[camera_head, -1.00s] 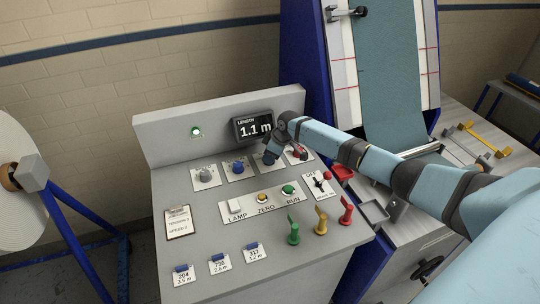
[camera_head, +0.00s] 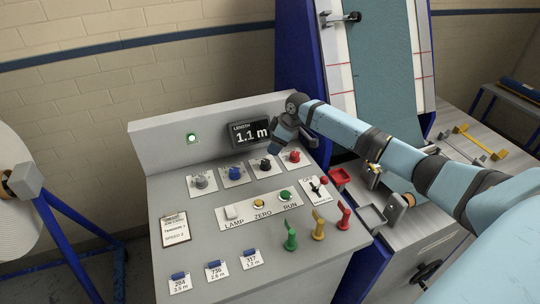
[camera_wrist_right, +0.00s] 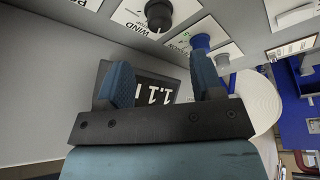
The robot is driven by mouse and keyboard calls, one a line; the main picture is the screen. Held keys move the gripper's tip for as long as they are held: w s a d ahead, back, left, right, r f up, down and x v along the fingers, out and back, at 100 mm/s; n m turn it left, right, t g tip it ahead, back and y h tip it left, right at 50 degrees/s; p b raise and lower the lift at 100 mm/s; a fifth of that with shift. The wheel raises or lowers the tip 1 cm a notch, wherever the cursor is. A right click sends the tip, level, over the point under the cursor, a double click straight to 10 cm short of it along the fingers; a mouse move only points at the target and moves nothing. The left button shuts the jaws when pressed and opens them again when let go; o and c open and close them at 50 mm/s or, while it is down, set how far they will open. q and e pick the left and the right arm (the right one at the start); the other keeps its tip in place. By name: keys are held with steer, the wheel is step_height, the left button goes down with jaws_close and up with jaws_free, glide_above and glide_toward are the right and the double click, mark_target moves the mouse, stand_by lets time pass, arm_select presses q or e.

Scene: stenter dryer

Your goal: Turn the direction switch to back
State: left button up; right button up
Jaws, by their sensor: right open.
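A row of knobs runs along the back of the grey console: a grey knob (camera_head: 201,182), a blue knob (camera_head: 235,172), a black knob (camera_head: 265,164) and a red knob (camera_head: 294,156). In the right wrist view the black knob (camera_wrist_right: 158,14) has a label that reads WIND, and the blue knob (camera_wrist_right: 201,42) is beside it. A small black lever (camera_head: 315,185) sits on a plate further right. I cannot read which control is the direction switch. My right gripper (camera_head: 275,148) is open and empty, above and behind the black knob, close to the length display.
The length display (camera_head: 250,132) reads 1.1 m. LAMP, ZERO and RUN buttons (camera_head: 258,203) lie in front of the knobs. Green, yellow and red levers (camera_head: 318,225) stand at the front right.

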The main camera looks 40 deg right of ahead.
steer(key=shift+v, duration=2.3)
steer(key=t+y+b, duration=0.3)
steer(key=b, duration=0.3)
glide_toward(266, 161)
steer(key=x, duration=0.9)
steer(key=shift+w+a+f, duration=0.1)
steer(key=shift+f, duration=0.1)
